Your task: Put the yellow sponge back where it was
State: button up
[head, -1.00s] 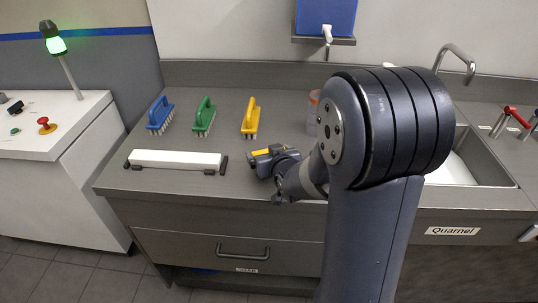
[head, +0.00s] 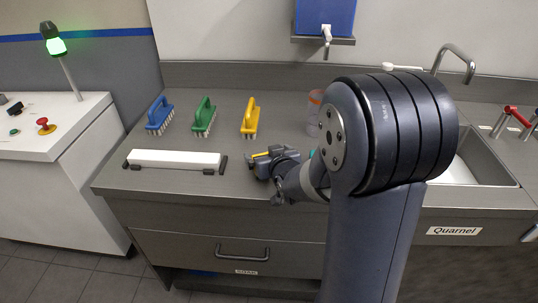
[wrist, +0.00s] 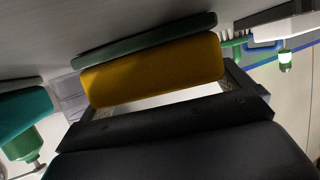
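The yellow sponge (wrist: 150,70), with a dark green scouring layer, fills the space between the fingers of my gripper (wrist: 152,85) in the wrist view. A finger lies close against each end of it, and a pale gap shows between sponge and palm. In the head view my gripper (head: 268,165) is low over the counter's front part, right of the white bar, with a thin strip of the sponge (head: 262,154) showing. I cannot tell whether the sponge touches the counter.
Blue (head: 159,115), green (head: 204,117) and yellow (head: 250,118) brushes stand behind on the counter (head: 230,185). A white bar (head: 175,158) lies left of my gripper. A reddish container (head: 314,108) is partly hidden by my arm. The sink (head: 462,168) is at right.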

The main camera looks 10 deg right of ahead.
jog(key=shift+s+f, duration=0.25)
jog(key=shift+f, duration=0.5)
jog(key=shift+r+p, duration=0.35)
jog(key=shift+p, duration=0.15)
jog(key=v, duration=0.3)
jog(key=r+p+v, duration=0.1)
jog(key=v, duration=0.7)
jog(key=shift+w+r, duration=0.2)
jog(key=shift+w, duration=0.1)
jog(key=shift+s+r, duration=0.1)
jog(key=shift+s, duration=0.35)
jog(key=shift+b+x, duration=0.3)
jog(key=shift+x, duration=5.75)
